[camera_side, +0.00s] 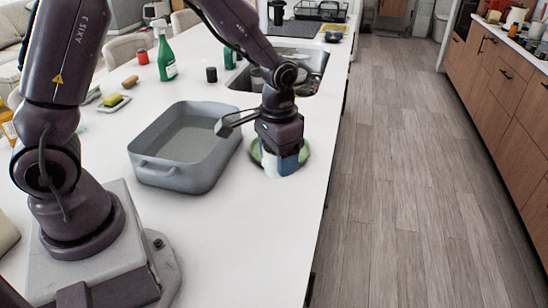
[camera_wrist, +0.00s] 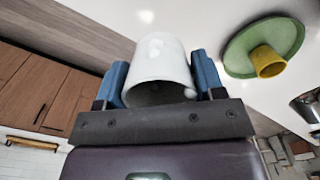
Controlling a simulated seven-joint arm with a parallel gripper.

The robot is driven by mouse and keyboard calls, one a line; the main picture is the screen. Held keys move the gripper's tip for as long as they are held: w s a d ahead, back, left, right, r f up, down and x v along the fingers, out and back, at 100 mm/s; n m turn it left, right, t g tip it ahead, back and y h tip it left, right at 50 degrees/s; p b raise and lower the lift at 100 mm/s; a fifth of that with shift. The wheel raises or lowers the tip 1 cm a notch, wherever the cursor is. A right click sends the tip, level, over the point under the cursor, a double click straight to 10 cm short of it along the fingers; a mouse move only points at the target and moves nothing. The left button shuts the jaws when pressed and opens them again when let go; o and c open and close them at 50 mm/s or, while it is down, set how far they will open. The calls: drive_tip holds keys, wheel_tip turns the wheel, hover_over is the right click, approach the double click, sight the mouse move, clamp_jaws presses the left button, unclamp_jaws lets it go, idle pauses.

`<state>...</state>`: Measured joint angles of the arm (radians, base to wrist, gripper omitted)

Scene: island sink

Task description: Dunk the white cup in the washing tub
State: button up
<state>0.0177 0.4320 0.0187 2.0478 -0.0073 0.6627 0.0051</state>
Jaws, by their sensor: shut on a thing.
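The white cup (camera_wrist: 158,62) sits between the two blue fingers of my gripper (camera_wrist: 160,82) in the wrist view, with its open rim toward the camera. In the side view, my gripper (camera_side: 281,162) points down at the counter and is shut on the cup (camera_side: 270,164), which is partly hidden by a finger. I cannot tell whether the cup touches the counter. The grey washing tub (camera_side: 172,173) stands just left of my gripper, and its flat inside shows. The cup is outside the tub.
A green plate (camera_side: 304,154) lies behind my gripper; the wrist view shows a yellow cup (camera_wrist: 267,62) on it. The sink (camera_side: 312,62) lies beyond. The counter edge is at right.

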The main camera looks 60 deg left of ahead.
wheel_tip(320, 180, up, 3)
drive_tip(key=shift+f, duration=0.1)
drive_tip(key=shift+a+r, duration=0.25)
drive_tip(key=shift+a, duration=0.1)
drive_tip(key=s+a+f+n, duration=0.1)
drive_tip(key=s+a+n, duration=0.25)
drive_tip(key=a, duration=0.75)
drive_tip(key=s+a+f+n, duration=0.1)
drive_tip(key=s+a+n, duration=0.25)
drive_tip(key=a, duration=0.75)
drive_tip(key=s+a+f+n, duration=0.25)
drive_tip(key=a+n, duration=0.25)
drive_tip(key=a, duration=0.6)
drive_tip(key=shift+d+f, duration=0.2)
drive_tip(key=shift+f, duration=5.85)
